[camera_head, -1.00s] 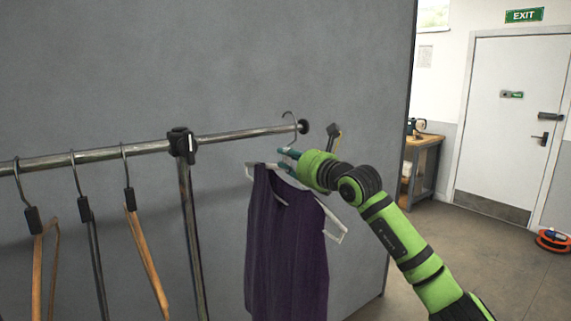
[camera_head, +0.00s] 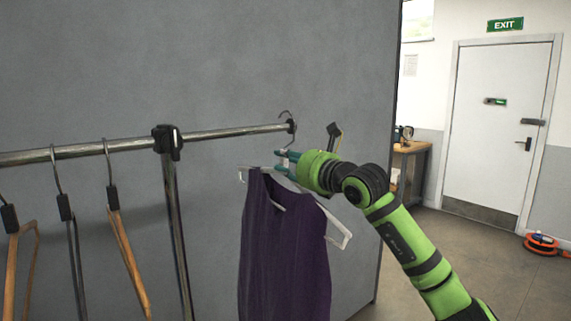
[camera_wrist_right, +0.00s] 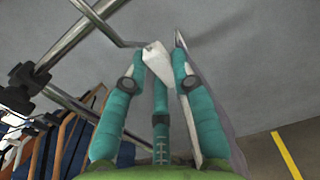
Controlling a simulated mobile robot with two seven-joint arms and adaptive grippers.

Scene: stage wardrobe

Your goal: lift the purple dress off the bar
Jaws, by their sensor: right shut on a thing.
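The purple dress (camera_head: 285,245) hangs on a white hanger (camera_head: 337,232), slightly tilted, below the right end of the rail's bar (camera_head: 235,131). The hanger's metal hook (camera_head: 285,113) shows above the bar beside its black end cap; I cannot tell whether it still touches the bar. My right gripper (camera_head: 284,162), with teal fingers, is shut on the hanger near its neck. In the right wrist view the white hanger neck (camera_wrist_right: 156,60) sits between the fingers, with the hook wire (camera_wrist_right: 103,20) rising from it. My left gripper is not in view.
Several other hangers (camera_head: 120,245) hang on the bar at the left. A clamp (camera_head: 167,142) joins the bar to an upright post (camera_head: 178,230). A grey partition (camera_head: 150,60) stands close behind. Open floor (camera_head: 440,260) lies at the right, before a white door (camera_head: 497,130).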

